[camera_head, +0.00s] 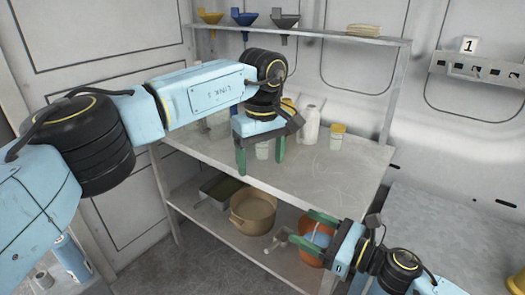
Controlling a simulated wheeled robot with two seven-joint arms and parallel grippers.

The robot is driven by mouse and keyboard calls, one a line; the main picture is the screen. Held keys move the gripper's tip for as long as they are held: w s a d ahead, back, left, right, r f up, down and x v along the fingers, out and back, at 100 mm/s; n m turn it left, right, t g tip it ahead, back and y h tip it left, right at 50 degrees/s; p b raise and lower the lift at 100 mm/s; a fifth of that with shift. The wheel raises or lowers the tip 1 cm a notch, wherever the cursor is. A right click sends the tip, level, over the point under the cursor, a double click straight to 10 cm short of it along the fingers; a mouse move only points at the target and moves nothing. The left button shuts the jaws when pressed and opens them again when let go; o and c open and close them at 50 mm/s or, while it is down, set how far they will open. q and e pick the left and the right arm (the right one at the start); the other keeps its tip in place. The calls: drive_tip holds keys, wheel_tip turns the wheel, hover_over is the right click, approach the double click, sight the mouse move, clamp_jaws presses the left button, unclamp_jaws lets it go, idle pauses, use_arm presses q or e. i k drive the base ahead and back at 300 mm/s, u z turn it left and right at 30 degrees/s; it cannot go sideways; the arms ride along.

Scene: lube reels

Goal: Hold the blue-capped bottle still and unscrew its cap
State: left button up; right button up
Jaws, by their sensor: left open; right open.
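No blue cap is clearly visible. A small pale jar (262,150) stands on the upper shelf top, between the fingers of my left gripper (261,162); its top is hidden by that gripper. My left gripper points down with green fingers apart, one on each side of the jar; I cannot tell whether they touch it. A white bottle (311,126) and a yellow-capped jar (337,137) stand upright just to the right. My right gripper (298,228) is open and empty, in front of the shelf unit and below the tabletop's front edge.
The metal shelf unit's tabletop (330,175) is clear at the right. On its lower shelf are a tan pot (253,212), an orange round container (311,258) and a dark tray (222,188). Blue (244,17), yellow and grey funnels stand on the top shelf. A grey surface (440,230) lies right.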

sight(262, 149)
drive_tip(key=i, duration=1)
